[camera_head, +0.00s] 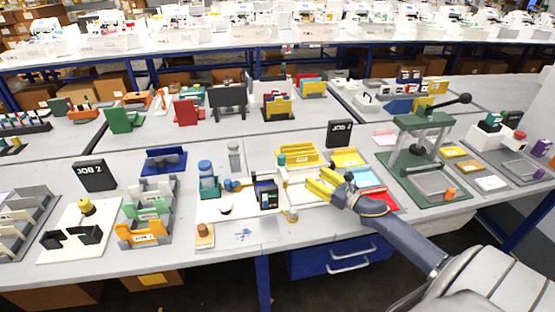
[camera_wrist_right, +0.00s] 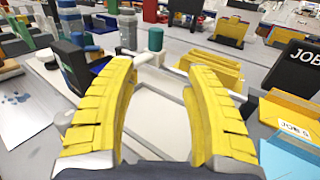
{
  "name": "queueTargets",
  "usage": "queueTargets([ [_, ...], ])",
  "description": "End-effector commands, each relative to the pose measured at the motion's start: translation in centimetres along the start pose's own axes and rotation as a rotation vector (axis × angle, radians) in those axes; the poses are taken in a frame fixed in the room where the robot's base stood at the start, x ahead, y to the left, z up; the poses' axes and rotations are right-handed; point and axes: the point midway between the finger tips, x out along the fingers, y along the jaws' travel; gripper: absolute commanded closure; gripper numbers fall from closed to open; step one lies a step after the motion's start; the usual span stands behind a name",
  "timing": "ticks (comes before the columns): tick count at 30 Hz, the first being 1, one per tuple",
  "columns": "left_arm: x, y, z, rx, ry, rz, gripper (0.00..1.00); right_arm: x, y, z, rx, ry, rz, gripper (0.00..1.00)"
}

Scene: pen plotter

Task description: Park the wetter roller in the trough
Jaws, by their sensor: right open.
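My right gripper (camera_head: 318,184) is open with nothing between its yellow fingers. It is over the right end of the white plotter bed (camera_head: 208,212). The right wrist view shows both fingers (camera_wrist_right: 160,90) spread above the pale bed. A black carriage (camera_head: 267,195) stands on the bed, left of the gripper. A small blue piece with a yellow end (camera_head: 231,185) lies left of the carriage; I cannot tell if it is the wetter roller. A teal-capped post (camera_head: 282,160) stands at the back of the bed. I cannot clearly make out the trough. My left gripper is not in view.
A yellow rack (camera_head: 298,154) and coloured trays (camera_head: 368,177) are close behind and right of the gripper. A green press (camera_head: 422,155) stands further right. A blue bottle (camera_head: 205,168) and a pale cylinder (camera_head: 234,156) stand at the back left. A paper sheet (camera_head: 244,236) lies in front.

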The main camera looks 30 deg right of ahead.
Motion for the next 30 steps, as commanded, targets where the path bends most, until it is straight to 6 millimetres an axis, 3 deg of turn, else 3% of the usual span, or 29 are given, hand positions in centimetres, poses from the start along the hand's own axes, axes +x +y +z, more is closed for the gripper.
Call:
queueTargets([
  [8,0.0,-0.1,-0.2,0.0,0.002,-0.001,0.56,1.4,0.6,0.2,-0.015,-0.009,0.024,0.48],
  [30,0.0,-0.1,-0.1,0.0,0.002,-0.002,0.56,11.8,0.9,0.3,-0.013,-0.009,0.023,0.48],
])
